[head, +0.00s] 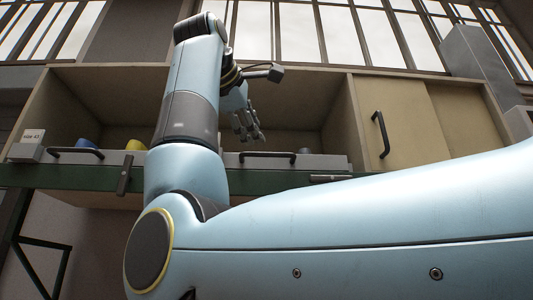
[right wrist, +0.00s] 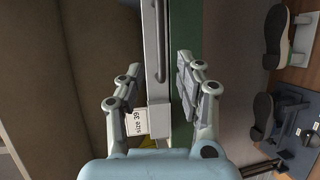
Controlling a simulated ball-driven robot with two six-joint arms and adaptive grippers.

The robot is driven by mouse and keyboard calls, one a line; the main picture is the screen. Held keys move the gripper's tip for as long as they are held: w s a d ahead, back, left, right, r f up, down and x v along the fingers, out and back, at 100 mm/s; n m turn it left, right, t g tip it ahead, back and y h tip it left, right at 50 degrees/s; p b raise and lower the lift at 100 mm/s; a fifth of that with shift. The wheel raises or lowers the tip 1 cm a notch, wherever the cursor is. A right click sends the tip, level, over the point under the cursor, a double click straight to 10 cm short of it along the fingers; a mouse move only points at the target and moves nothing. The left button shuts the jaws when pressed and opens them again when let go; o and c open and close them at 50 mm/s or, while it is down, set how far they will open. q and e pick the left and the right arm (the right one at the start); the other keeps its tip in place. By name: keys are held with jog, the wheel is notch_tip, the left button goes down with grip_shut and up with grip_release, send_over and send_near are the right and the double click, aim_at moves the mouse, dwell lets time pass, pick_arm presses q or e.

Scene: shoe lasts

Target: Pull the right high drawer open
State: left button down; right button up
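The right high drawer (head: 325,161) is a low grey front at the shelf's lower edge in the head view, with a dark bar handle (head: 267,155). It looks shut. My right gripper (head: 250,130) hangs above and just left of that handle, apart from it as far as I can tell. In the right wrist view my right gripper (right wrist: 156,75) is open and empty, its fingers either side of a grey front. A dark bar handle (right wrist: 160,42) lies beyond the fingertips. A "size 39" tag (right wrist: 137,122) shows near the left finger. My left gripper is out of view.
A left drawer handle (head: 75,153) and a "size 43" tag (head: 32,135) are at left. A sliding cupboard door (head: 390,120) with a handle stands at right. A green beam (head: 105,178) runs below the drawers. Dark shoe-like shapes (right wrist: 275,37) show at right in the wrist view.

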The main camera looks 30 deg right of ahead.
aim_at(267, 153)
jog(key=p+x, duration=0.2)
jog(key=x, duration=0.8)
jog(key=shift+w+d+f, duration=0.15)
jog(key=shift+d+f, duration=0.05)
jog(key=shift+d, duration=0.05)
grip_shut()
